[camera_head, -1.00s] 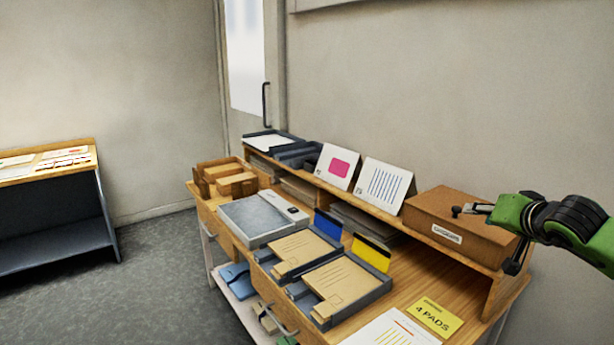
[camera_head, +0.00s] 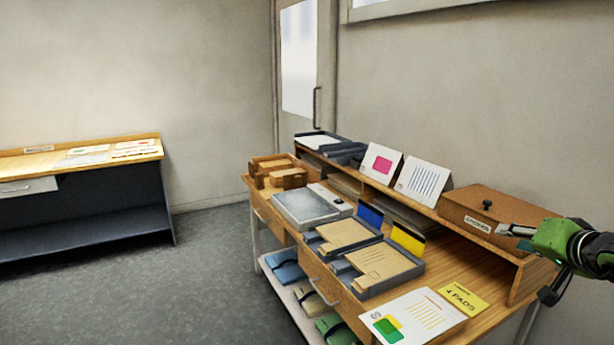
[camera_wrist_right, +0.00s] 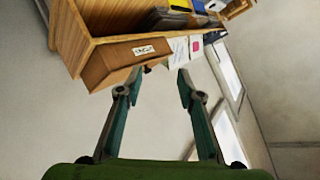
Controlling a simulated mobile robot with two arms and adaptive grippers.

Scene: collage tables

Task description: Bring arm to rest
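My right gripper (camera_head: 510,232) comes in from the right in the head view, in front of the brown lidded box on the desk's raised shelf. In the right wrist view its two fingers (camera_wrist_right: 157,80) are spread apart with nothing between them. The brown box (camera_head: 490,215) has a dark knob and a white label; it also shows beyond the fingers in the right wrist view (camera_wrist_right: 108,68). I cannot tell from the views how far the gripper is from the box. My left gripper is not in view.
A wooden desk (camera_head: 470,262) holds two trays with tan pads, a grey device (camera_head: 305,207), wooden boxes, propped cards (camera_head: 423,180) and a yellow "4 PADS" sign (camera_head: 462,298). Another table (camera_head: 140,145) stands at the left. Grey floor (camera_head: 215,265) lies open between them.

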